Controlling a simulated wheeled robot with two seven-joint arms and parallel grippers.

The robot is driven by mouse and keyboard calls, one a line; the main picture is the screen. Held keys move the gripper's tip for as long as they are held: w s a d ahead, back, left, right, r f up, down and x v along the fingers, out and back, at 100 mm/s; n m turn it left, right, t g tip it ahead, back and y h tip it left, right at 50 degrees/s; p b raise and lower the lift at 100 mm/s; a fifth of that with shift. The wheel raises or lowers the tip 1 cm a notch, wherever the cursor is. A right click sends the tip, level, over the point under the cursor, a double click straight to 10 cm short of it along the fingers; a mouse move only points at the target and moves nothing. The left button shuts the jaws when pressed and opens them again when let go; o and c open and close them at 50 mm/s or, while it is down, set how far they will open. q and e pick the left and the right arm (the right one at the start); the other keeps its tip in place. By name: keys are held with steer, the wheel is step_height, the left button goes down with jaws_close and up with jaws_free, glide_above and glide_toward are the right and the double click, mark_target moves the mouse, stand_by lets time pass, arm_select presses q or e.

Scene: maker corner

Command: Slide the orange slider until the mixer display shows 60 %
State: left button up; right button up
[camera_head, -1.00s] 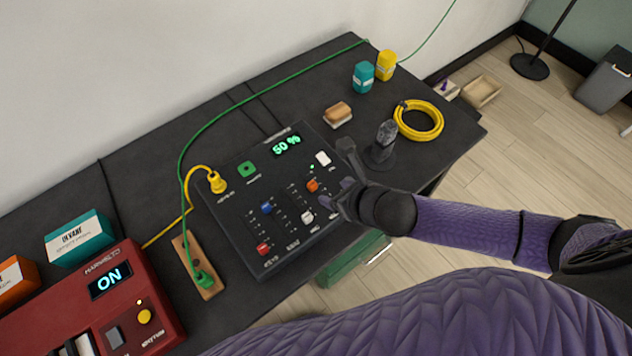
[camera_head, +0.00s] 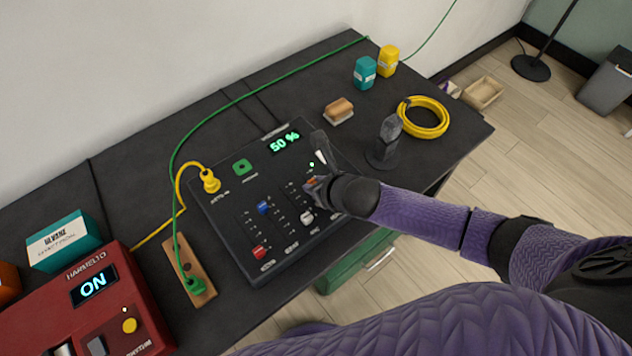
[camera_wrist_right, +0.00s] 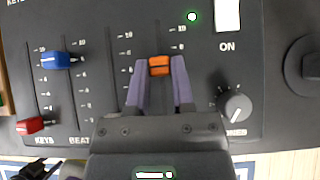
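The dark mixer panel (camera_head: 232,222) lies on the table, and its green display (camera_head: 285,142) reads 50 %. The orange slider (camera_wrist_right: 159,66) sits near the upper part of its slot in the right wrist view; it also shows, partly covered, in the head view (camera_head: 311,181). My right gripper (camera_wrist_right: 160,72) has its two purple fingers on either side of the orange cap, close against it, and looks shut on it. My left gripper is not in view.
Blue (camera_head: 263,207), red (camera_head: 260,252) and white (camera_head: 307,217) sliders stand nearby. A microphone-like stand (camera_head: 386,145) is right of the panel. A yellow cable (camera_head: 210,181) plugs in at the left.

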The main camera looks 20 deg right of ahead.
jaws_close()
stand_by(1.0)
